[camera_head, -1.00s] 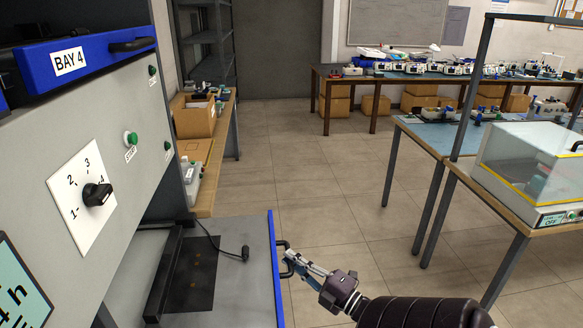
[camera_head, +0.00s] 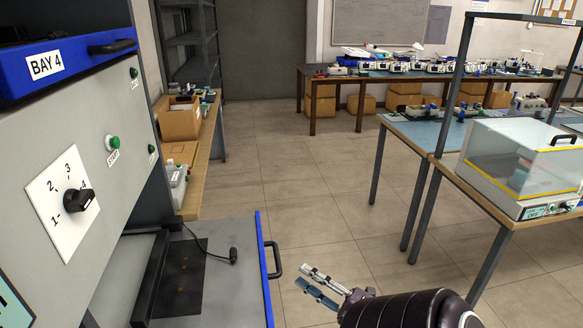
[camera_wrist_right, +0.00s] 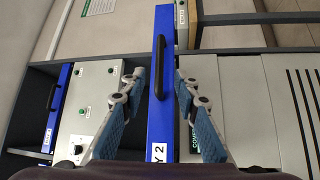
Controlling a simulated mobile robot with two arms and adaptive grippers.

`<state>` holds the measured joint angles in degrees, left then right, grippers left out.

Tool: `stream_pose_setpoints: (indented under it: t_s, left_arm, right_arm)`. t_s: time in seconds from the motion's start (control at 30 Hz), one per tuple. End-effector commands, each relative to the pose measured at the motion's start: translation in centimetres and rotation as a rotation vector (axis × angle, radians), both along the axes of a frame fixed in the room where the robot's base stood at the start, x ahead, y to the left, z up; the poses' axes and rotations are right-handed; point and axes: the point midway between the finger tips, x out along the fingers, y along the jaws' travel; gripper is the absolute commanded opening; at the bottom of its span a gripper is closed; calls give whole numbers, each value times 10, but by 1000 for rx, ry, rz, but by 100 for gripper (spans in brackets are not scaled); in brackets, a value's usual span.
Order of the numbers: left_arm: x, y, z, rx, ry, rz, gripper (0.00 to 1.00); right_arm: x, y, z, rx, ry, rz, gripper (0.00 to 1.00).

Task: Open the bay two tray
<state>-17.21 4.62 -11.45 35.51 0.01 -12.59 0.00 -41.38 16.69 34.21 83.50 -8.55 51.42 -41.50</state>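The bay two tray (camera_head: 222,275) is pulled out of the machine low at the left, with a blue front edge and a dark handle (camera_head: 275,260). In the right wrist view its blue front (camera_wrist_right: 161,120) shows part of a label ending in "Y 2", and the handle (camera_wrist_right: 160,68) appears between my fingers. My right gripper (camera_head: 302,276) is open and empty, just right of the handle and apart from it. It also shows with fingers spread in the wrist view (camera_wrist_right: 158,82). My left gripper is out of view.
A dark plate (camera_head: 185,265) and a small black cabled item (camera_head: 233,255) lie in the tray. Above is the BAY 4 tray front (camera_head: 70,55), with a rotary knob (camera_head: 80,200) on the grey panel. A bench (camera_head: 500,215) stands at right; the floor between is clear.

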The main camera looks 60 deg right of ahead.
Motion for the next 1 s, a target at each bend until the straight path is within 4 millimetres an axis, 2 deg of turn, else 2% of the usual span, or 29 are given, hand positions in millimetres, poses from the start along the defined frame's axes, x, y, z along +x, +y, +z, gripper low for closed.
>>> stream_pose_setpoints:
  t_s: [0.1, 0.3, 1.0]
  left_arm:
    - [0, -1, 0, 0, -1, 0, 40]
    - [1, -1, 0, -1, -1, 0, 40]
    - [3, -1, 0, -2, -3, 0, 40]
  right_arm:
    - [-18, 1, -4, 1, 3, -1, 29]
    - [-32, 3, -5, 0, 1, -1, 29]
    - [-32, 3, -5, 0, 1, 0, 29]
